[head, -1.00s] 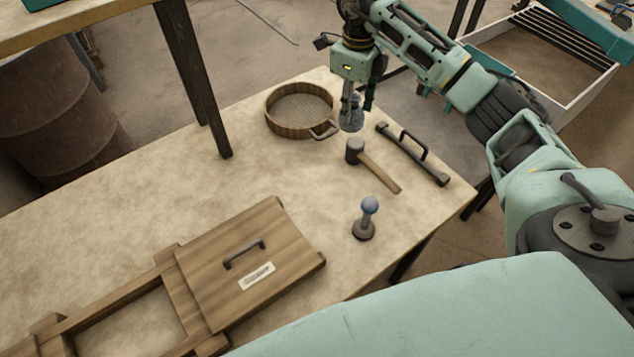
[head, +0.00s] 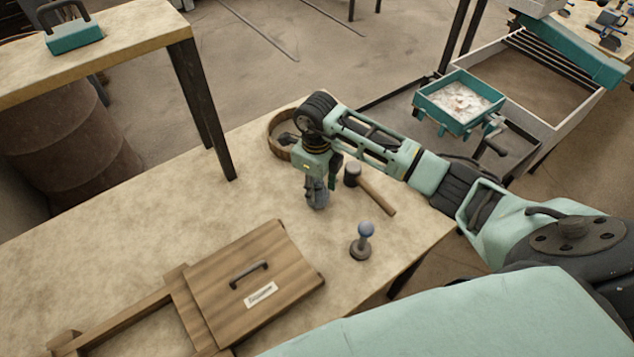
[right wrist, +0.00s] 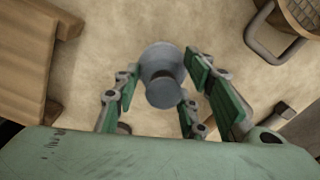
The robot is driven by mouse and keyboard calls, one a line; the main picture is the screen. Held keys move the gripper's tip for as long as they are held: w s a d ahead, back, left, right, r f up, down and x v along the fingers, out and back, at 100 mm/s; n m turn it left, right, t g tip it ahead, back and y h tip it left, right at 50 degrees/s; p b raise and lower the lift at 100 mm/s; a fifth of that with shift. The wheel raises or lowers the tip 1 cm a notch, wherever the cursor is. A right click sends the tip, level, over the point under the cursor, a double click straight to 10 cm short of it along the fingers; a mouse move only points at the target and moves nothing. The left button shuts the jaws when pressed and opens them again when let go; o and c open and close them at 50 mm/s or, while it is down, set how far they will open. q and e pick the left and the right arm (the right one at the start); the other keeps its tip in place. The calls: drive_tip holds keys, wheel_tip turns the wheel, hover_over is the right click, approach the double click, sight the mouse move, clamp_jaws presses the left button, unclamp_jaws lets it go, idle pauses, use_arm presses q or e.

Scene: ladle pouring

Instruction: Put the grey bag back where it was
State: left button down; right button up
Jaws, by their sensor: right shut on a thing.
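My right gripper (head: 316,190) is shut on the grey bag (head: 317,200), low over the middle of the table. The bag looks small and rounded, with a dark narrow neck. In the right wrist view the bag (right wrist: 163,90) shows between the two green fingers of the right gripper (right wrist: 165,95). I cannot tell whether its bottom touches the table. My left gripper is not in view.
A round wooden sieve (head: 279,146) stands behind, partly hidden by my arm. A hammer (head: 372,191) and a blue-knobbed stamp (head: 363,241) are to the right. A wooden board with a handle (head: 283,257) lies at front left. The tabletop left of the gripper is clear.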

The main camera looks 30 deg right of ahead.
drive_tip(key=shift+f, duration=0.25)
drive_tip(key=o, duration=1.2)
wheel_tip(320, 180, up, 11)
drive_tip(key=b, duration=0.3)
drive_tip(key=shift+w+f, duration=0.1)
drive_tip(key=shift+r+b, duration=0.3)
drive_tip(key=shift+r, duration=0.35)
